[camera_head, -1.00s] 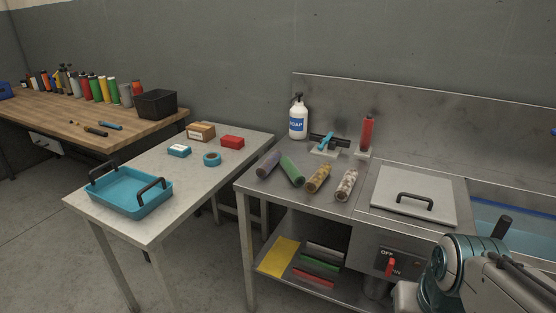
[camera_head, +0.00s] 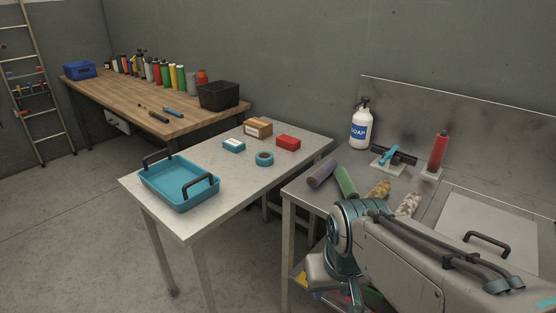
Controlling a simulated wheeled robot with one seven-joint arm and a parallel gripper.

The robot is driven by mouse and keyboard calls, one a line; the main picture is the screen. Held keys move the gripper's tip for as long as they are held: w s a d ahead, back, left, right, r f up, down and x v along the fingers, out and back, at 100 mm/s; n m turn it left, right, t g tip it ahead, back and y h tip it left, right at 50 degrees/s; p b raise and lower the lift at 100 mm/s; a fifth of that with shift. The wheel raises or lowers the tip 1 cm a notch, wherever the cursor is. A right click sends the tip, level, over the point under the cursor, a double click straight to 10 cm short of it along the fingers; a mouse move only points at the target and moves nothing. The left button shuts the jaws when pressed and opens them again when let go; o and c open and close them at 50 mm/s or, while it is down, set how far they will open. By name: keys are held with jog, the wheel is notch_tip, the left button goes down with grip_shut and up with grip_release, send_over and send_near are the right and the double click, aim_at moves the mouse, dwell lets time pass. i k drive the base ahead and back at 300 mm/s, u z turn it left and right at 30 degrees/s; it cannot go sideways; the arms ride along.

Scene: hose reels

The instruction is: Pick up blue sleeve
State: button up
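Several cylindrical sleeves lie on the steel counter (camera_head: 298,193). The leftmost is a dull purple-blue sleeve (camera_head: 321,174), lying on its side near the counter's left edge and the closest to blue of these. A green sleeve (camera_head: 346,182) lies just right of it. A yellow-brown mottled sleeve (camera_head: 379,189) and a brown-and-white mottled sleeve (camera_head: 409,204) lie further right, partly hidden by my arm. My arm crosses the lower right, in front of the counter. Its fingers are not visible in the picture.
A white soap bottle (camera_head: 361,126) and an upright red cylinder (camera_head: 438,154) stand behind the sleeves. The left table holds a blue tray (camera_head: 176,200), teal tape roll (camera_head: 264,159), red box (camera_head: 288,142) and cardboard box (camera_head: 258,127). The workbench (camera_head: 188,118) is beyond.

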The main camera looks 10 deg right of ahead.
aim_at(321, 173)
jog(key=u, duration=0.15)
jog(key=i, duration=0.65)
jog(key=z, duration=0.5)
jog(key=i, duration=0.6)
jog(key=z, duration=0.55)
